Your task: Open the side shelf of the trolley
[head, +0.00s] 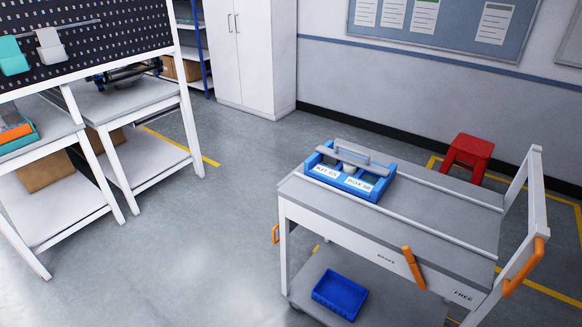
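The trolley (462,222) stands at the right, with a grey top, white frame and a lower deck (384,296). An orange handle piece (275,233) sticks out at its left end; whether it belongs to the side shelf I cannot tell. No raised side shelf shows beside the trolley. An orange lever (413,268) on the near side sits between the BRAKE and FREE labels, tilted and nearer FREE. A blue tote (380,186) with a grey handle and white labels sits on the top's left part. Neither of my grippers is in view.
A blue bin (340,293) is on the lower deck. An orange-gripped push handle (525,266) rises at the right end. A red stool (467,157) stands behind. White workbenches (140,95) are at the left. Floor between benches and trolley is clear.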

